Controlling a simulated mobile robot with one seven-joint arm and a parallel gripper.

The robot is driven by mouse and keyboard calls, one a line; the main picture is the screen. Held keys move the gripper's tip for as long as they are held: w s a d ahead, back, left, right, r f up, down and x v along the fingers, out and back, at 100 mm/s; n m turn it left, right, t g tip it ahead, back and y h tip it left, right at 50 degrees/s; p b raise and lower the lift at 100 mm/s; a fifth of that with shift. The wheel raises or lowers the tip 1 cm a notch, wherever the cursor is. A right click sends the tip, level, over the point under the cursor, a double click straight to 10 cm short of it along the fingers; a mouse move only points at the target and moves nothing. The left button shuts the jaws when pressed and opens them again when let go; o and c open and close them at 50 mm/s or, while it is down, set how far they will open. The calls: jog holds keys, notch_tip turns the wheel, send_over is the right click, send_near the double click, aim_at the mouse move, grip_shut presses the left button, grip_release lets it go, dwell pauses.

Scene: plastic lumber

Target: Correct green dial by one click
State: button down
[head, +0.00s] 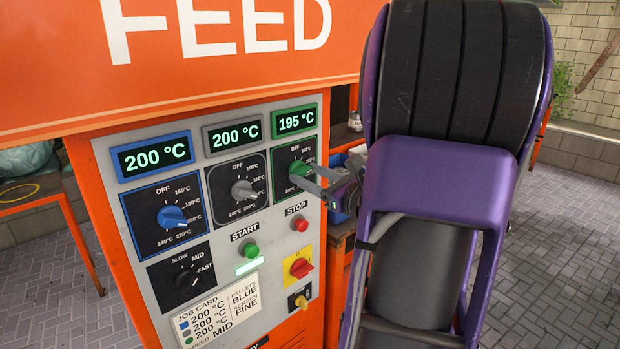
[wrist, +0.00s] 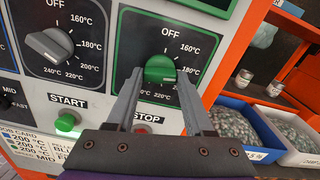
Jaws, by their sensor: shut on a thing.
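The green dial (head: 298,170) sits on a green-framed plate at the upper right of the control panel. The display above it (head: 296,121) reads 195 °C. My gripper (head: 305,176) reaches in from the right and is shut on the green dial. The job card (head: 217,310) lists 200 °C beside blue, grey and green dots, and speed MID.
The blue dial (head: 172,217) and grey dial (head: 243,189) stand left of the green one, with displays reading 200 °C. Below are a green START button (head: 251,250), red STOP button (head: 300,224) and red switch (head: 301,268). Pellet bins (wrist: 235,128) stand at the right.

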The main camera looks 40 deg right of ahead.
jog(key=shift+c, duration=1.4)
grip_release()
jog(key=s+d, duration=0.1)
jog(key=s, duration=1.6)
jog(key=shift+s+d+p, duration=0.15)
jog(key=shift+s+p, duration=0.05)
jog(key=shift+p, duration=0.2)
